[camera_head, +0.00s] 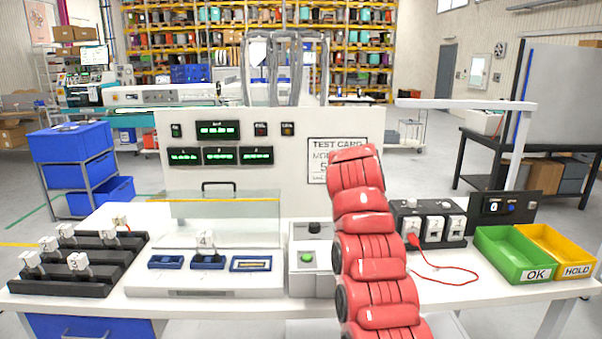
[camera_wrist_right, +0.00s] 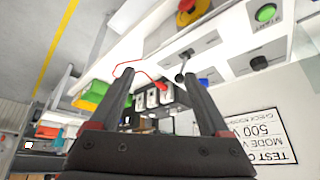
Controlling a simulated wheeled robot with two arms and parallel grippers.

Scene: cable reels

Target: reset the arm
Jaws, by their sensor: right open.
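My red right arm (camera_head: 368,235) rises from the bottom of the head view, right of centre, in front of the table and the test panel (camera_head: 270,135). Its gripper is hidden in that view. In the right wrist view my right gripper (camera_wrist_right: 159,74) is open, with its two dark fingers apart and nothing between them. A black block with white sockets and a red plug (camera_wrist_right: 164,87) shows beyond the fingers, apart from them. My left arm and gripper are not in view.
On the table stand a black rack of white plugs (camera_head: 80,262), a test fixture (camera_head: 205,270), a green-button box (camera_head: 312,262) and a socket block (camera_head: 430,222) with a red cable (camera_head: 455,272). Green OK (camera_head: 512,256) and yellow HOLD (camera_head: 562,250) bins sit at right.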

